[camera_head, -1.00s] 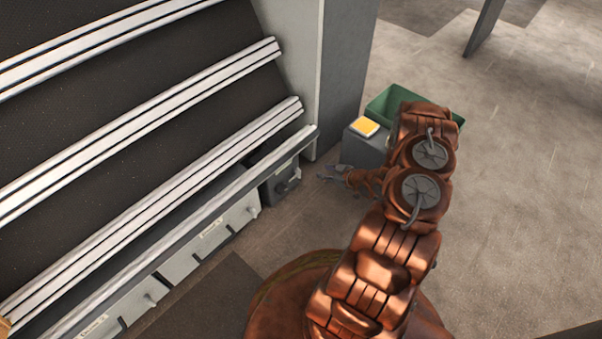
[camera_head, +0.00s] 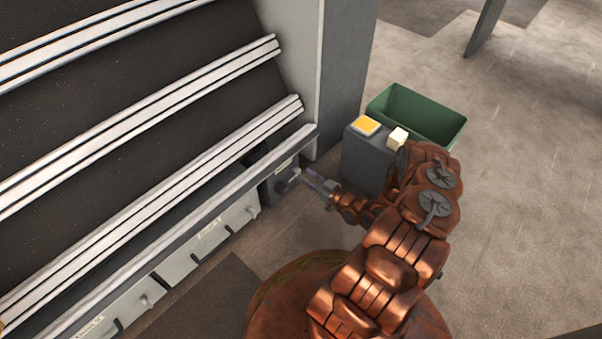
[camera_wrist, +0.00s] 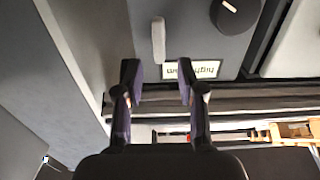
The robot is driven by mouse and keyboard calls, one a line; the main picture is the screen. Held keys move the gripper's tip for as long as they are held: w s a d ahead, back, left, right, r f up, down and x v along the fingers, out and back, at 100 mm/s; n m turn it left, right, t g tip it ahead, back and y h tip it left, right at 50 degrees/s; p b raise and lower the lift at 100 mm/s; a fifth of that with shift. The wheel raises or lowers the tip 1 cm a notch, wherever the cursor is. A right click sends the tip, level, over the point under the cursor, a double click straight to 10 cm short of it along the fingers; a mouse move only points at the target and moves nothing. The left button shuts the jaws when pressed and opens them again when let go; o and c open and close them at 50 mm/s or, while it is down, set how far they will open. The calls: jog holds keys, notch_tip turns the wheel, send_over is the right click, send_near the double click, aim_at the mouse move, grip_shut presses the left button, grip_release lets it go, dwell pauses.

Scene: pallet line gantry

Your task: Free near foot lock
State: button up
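I cannot tell for certain which part is the foot lock. In the wrist view the grey face shows a pale upright lever (camera_wrist: 158,40), the round knob (camera_wrist: 236,14) with a white mark, and an upside-down white label (camera_wrist: 191,70), partly covered by a finger. My gripper (camera_wrist: 159,82) is open and empty. Its fingertips point at the face, to either side of the lever's line and short of it.
A grey box (camera_head: 366,158) with a yellow button (camera_head: 366,125) and a cream block (camera_head: 397,138) stands right of my gripper. A green bin (camera_head: 440,135) is behind it. A tall grey post (camera_head: 340,70) rises beyond the conveyor's end. Floor is clear in front.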

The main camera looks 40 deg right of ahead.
aim_at(298, 173)
jog(key=shift+b+x, duration=0.3)
jog(key=shift+x, duration=1.45)
jog(key=shift+c, duration=0.2)
grip_shut()
